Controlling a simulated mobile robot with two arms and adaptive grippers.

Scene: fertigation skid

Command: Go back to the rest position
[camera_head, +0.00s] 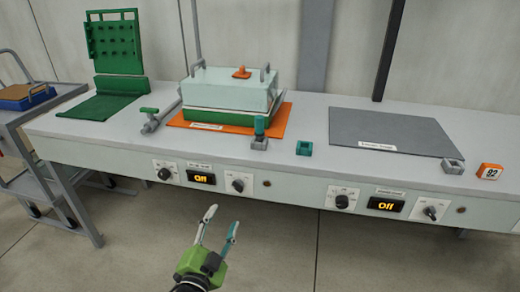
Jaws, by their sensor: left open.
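My left gripper (218,232) is open and empty. It is in front of the skid's bench (300,180), below the left end of the control panel, with its fingers pointing up toward the panel and apart from it. My right gripper is not in view. Several dark knobs (164,173) sit on the front face beside the displays.
A pale box with a green lower part (230,92) stands on an orange mat (283,123). A green pegboard (116,45) stands at the left. A grey mat (385,130) lies bare at the right. A cart (50,110) stands at the far left. Open floor lies in front.

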